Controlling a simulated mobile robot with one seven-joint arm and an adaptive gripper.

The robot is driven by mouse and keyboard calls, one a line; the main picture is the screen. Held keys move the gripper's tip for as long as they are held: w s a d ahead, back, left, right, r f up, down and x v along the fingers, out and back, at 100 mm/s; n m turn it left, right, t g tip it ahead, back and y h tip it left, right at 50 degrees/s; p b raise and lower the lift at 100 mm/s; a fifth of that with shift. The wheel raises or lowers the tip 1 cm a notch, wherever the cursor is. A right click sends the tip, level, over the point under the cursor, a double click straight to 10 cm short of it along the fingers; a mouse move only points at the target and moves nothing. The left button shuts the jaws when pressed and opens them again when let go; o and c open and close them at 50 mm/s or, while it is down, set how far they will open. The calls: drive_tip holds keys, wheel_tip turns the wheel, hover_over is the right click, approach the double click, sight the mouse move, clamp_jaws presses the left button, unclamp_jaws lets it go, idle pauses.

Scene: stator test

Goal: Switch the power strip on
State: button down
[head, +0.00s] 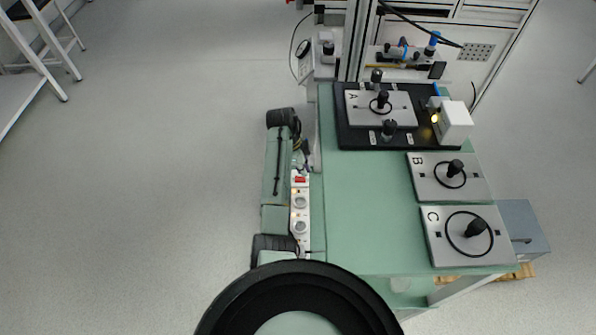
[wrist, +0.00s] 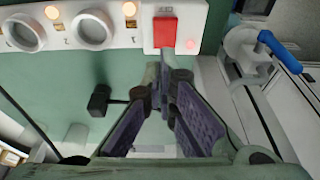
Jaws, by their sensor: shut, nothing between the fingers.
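The white power strip (head: 300,213) lies along the left edge of the green table in the head view, and its sockets form a row. Its red switch (head: 300,180) is at the far end. In the wrist view the strip (wrist: 125,32) crosses the top, with the red switch (wrist: 164,31) close in front of my gripper (wrist: 167,60). The fingers are shut and empty, their tips at the switch's lower edge; I cannot tell if they touch it. A red lamp (wrist: 189,43) beside the switch and orange lamps by the sockets glow.
Plates marked A (head: 360,115), B (head: 424,187) and C (head: 442,252) lie on the table's right side. A white box (head: 455,121) with a small light stands near plate A. The table middle is clear. A valve with a blue handle (wrist: 280,50) shows in the wrist view.

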sight(300, 180)
wheel_tip(300, 180, up, 11)
drive_tip(key=b, duration=0.2)
drive_tip(key=shift+a, duration=0.45)
